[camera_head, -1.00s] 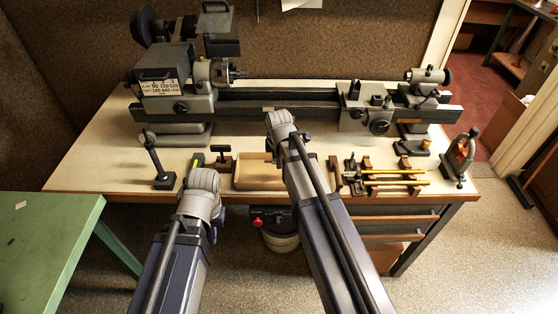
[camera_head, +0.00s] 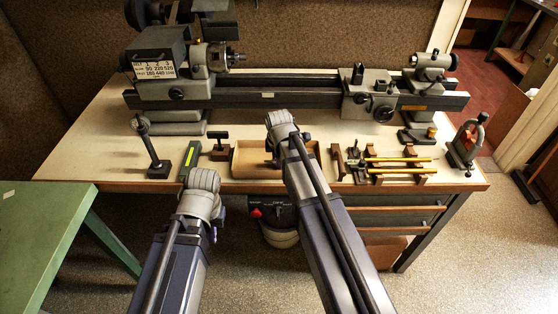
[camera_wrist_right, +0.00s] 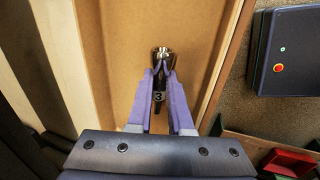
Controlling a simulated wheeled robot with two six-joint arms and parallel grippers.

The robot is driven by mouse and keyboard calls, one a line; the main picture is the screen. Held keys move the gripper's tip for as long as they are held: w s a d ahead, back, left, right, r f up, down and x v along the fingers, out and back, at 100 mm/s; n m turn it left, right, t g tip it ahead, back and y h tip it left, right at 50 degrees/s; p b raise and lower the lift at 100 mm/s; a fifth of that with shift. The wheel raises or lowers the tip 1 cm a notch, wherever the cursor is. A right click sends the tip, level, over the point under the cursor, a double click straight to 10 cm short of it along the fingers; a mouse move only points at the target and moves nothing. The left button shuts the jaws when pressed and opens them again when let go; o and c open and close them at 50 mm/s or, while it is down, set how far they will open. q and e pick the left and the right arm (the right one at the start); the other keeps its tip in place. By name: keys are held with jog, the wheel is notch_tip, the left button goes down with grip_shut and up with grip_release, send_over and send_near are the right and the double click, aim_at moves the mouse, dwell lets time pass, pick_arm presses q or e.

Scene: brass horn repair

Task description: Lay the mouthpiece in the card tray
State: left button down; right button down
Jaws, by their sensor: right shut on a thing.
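The card tray (camera_head: 243,165) is a shallow tan box at the front of the bench, partly hidden behind my right arm in the head view. In the right wrist view its bare floor (camera_wrist_right: 112,45) spreads below my right gripper (camera_wrist_right: 163,75). That gripper is shut on the mouthpiece (camera_wrist_right: 162,54), a shiny silver piece with a dark shank between the fingers. The mouthpiece is over the tray's floor; I cannot tell whether it touches it. My left gripper (camera_head: 214,230) is mostly hidden behind its wrist, low in front of the bench edge; its fingers cannot be made out.
A lathe (camera_head: 290,90) fills the back of the bench. Left of the tray stand a small dark T-handled tool (camera_head: 219,148) and a post on a base (camera_head: 157,160). Right of it are wooden rests with brass rods (camera_head: 400,170) and a clamp (camera_head: 465,145). A green table (camera_head: 50,235) is at left.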

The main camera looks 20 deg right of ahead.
jog(key=shift+f, duration=0.15)
jog(key=c, duration=0.8)
grip_release()
jog(key=shift+c, duration=0.2)
jog(key=shift+o, duration=0.4)
jog(key=shift+s, duration=0.1)
jog(key=shift+c, duration=1.2)
jog(key=o, duration=0.3)
